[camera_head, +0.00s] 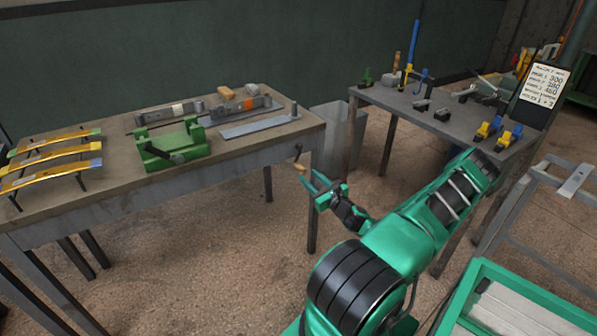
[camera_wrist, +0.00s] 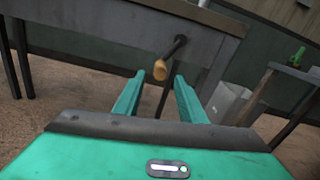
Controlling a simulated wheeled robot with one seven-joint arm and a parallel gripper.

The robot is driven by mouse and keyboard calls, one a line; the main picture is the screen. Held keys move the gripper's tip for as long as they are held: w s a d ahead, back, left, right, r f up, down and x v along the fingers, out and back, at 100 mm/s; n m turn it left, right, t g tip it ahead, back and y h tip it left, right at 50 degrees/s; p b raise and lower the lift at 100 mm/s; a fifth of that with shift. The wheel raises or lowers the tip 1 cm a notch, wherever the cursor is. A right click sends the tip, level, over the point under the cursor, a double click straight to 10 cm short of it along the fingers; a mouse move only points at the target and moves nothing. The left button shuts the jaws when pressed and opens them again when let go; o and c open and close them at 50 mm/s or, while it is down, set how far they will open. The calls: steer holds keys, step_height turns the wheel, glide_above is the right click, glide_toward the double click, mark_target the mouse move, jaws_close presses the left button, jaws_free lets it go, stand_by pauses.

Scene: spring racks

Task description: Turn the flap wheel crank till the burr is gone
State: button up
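A small crank with a tan wooden handle (camera_head: 300,168) sticks out at the right end of the left workbench. Its dark arm hangs below the bench top. The crank handle shows in the wrist view (camera_wrist: 160,70) just beyond and between my fingertips. My green gripper (camera_head: 317,184) is open and empty, pointing at the handle. In the wrist view my gripper (camera_wrist: 157,88) has its two fingers apart, one on each side of the handle's line. I cannot tell whether the handle is between the tips or just past them. No flap wheel or burr can be clearly made out.
The left workbench (camera_head: 110,195) carries a green vise (camera_head: 172,146), yellow curved leaf springs (camera_head: 55,162) and grey metal tools. A grey bin (camera_head: 338,135) stands between it and the right table (camera_head: 400,100). A green crate (camera_head: 520,300) is at lower right. Floor below the crank is clear.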

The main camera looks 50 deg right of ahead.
mark_target(301, 169)
steer(key=x, duration=0.7)
steer(key=shift+w, duration=0.1)
jaws_close()
